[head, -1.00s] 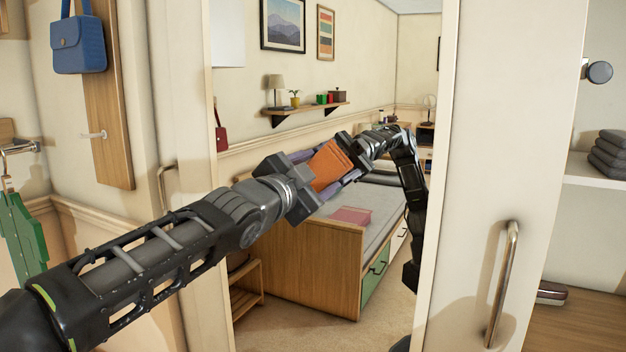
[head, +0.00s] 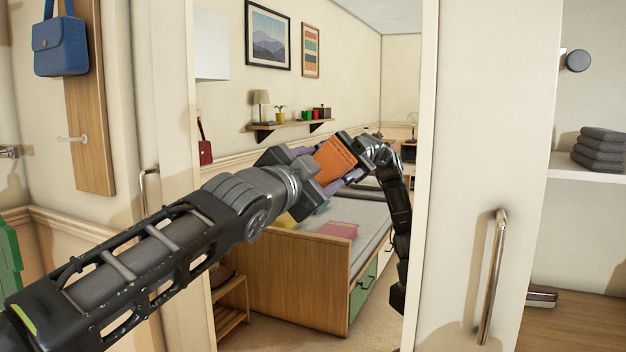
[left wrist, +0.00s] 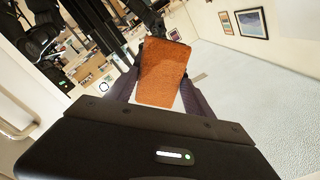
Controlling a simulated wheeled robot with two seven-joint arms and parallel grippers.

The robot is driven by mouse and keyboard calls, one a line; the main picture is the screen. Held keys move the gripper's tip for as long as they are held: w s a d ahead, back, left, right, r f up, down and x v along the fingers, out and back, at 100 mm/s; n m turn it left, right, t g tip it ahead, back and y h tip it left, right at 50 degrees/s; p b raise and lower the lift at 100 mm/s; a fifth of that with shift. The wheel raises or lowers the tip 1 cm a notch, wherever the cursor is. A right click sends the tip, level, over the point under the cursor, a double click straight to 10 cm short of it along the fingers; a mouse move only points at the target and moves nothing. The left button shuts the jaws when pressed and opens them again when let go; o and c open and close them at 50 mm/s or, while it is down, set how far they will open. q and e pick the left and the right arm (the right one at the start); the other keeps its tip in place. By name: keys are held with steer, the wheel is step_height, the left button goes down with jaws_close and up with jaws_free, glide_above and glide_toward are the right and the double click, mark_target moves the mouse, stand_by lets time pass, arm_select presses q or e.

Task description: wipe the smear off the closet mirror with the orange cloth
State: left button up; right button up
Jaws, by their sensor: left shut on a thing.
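The closet mirror (head: 370,75) is a tall panel in a cream frame and reflects a bedroom. My left gripper (head: 322,168) is in front of it, shut on the orange cloth (head: 336,158). The cloth also shows in the left wrist view (left wrist: 163,75), between the purple-grey fingers. The reflected arm meets the cloth from the right; I cannot tell whether the cloth touches the glass. A yellowish patch (head: 285,219) shows just below the gripper, partly hidden; I cannot tell if it is the smear. My right gripper is not in view.
A door panel with a metal handle (head: 494,275) stands right of the mirror. Beyond it, a shelf holds folded grey towels (head: 602,148). Another handle (head: 149,190) is on the left, near a hanging blue bag (head: 60,46). The bed and wall shelf appear as reflections.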

arm_select(q)
steer(key=shift+s+a, duration=0.1)
steer(key=shift+b+v, duration=1.45)
steer(key=shift+v, duration=1.45)
steer(key=shift+b+v, duration=0.55)
steer(key=shift+v, duration=0.95)
